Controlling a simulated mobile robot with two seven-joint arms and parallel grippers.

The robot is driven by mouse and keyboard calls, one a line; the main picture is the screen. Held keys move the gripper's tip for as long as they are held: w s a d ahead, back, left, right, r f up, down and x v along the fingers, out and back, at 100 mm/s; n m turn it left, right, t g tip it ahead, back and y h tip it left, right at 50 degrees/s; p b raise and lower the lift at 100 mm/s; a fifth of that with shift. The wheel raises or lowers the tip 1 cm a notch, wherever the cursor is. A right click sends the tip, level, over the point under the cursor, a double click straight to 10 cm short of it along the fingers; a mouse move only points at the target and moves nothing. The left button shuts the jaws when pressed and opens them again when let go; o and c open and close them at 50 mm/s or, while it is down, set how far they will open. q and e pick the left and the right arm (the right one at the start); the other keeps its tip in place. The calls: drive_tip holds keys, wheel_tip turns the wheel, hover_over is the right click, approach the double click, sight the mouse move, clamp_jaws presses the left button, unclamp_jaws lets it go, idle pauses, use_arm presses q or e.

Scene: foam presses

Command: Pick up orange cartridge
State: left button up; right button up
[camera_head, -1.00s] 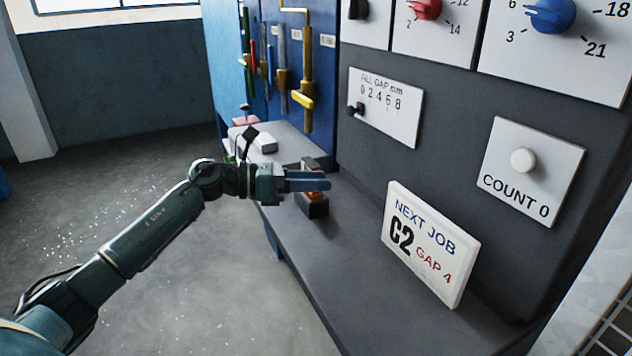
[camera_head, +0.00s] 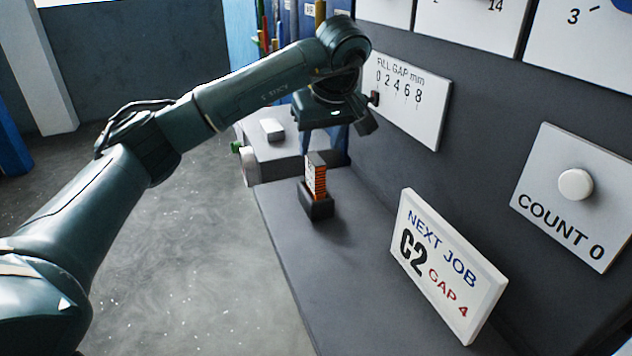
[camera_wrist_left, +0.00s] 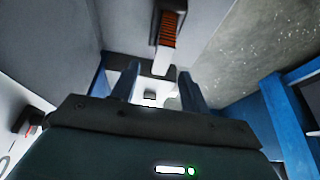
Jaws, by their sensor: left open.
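The orange cartridge (camera_head: 317,182), ribbed orange with a dark side, stands upright in a small black holder (camera_head: 317,206) on the grey bench. In the left wrist view the orange cartridge (camera_wrist_left: 168,32) shows at the top, beyond the fingertips, with a pale end towards me. My left gripper (camera_head: 325,142) points down just above and behind the cartridge in the head view. Its blue fingers are apart and empty, and they also show in the left wrist view (camera_wrist_left: 160,80). The cartridge is not between them. My right gripper is not in view.
A white sign (camera_head: 448,268) reading C2, GAP 4 stands on the bench (camera_head: 290,250) at right. The dark press panel with a fill gap plate (camera_head: 410,100) and a count button (camera_head: 575,185) rises beside it. The front bench is clear.

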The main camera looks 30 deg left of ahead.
sight(315, 159)
use_arm(q)
drive_tip(key=x, duration=0.7)
drive_tip(key=shift+s+f+p, duration=0.2)
drive_tip(key=shift+s+p, duration=0.1)
drive_tip(key=shift+p, duration=0.1)
drive_tip(key=shift+w+a+f, duration=0.15)
drive_tip(key=shift+w+f, duration=0.05)
drive_tip(key=shift+f, duration=0.35)
drive_tip(key=shift+c, duration=0.5)
clamp_jaws()
